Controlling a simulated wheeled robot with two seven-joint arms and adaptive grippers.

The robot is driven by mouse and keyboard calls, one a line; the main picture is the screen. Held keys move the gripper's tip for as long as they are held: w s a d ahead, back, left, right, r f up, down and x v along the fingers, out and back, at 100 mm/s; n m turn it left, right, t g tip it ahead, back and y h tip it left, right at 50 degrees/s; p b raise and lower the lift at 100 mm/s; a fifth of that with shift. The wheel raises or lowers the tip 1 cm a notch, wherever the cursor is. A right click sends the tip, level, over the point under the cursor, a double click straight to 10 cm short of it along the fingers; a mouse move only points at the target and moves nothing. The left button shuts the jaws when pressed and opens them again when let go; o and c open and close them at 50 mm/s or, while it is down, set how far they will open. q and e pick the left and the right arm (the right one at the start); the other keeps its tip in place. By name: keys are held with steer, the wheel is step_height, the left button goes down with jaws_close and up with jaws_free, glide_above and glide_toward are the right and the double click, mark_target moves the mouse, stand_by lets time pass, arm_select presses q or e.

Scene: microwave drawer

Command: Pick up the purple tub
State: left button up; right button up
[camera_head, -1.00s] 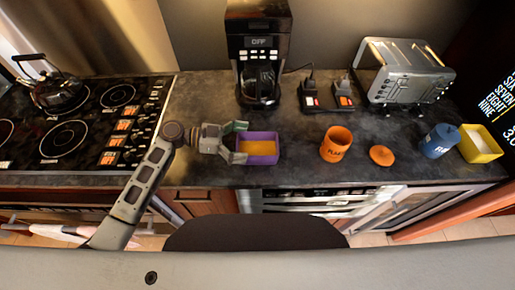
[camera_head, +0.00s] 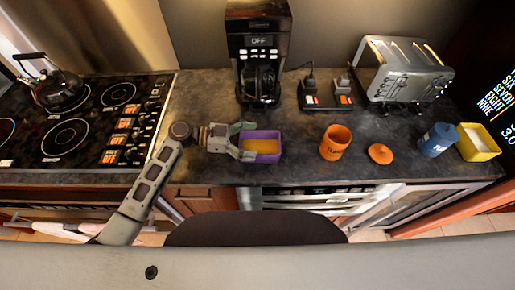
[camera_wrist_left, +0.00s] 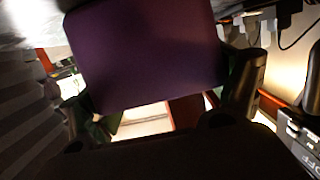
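The purple tub (camera_head: 262,133), with orange-yellow contents, is on or just above the counter in the middle of the head view. My left gripper (camera_head: 250,142) reaches it from the left, with one finger at its back side and one at its front side. In the left wrist view the tub (camera_wrist_left: 150,55) fills the space between the two fingers and looks tilted. The finger pads lie close against its sides, and the gripper appears shut on it. Any gap under the tub is hidden. My right gripper is not in view.
A coffee maker (camera_head: 258,50) is behind, a toaster (camera_head: 402,68) at back right, and a stove (camera_head: 80,125) with a kettle (camera_head: 55,88) at left.

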arm_select(q)
steer(key=shift+c, duration=0.5)
steer(key=shift+r, duration=0.1)
steer(key=shift+r, duration=0.2)
step_height(320, 180, up, 8)
steer(key=shift+r+b, duration=0.1)
steer(key=shift+b, duration=0.8)
steer(key=shift+r, duration=0.65)
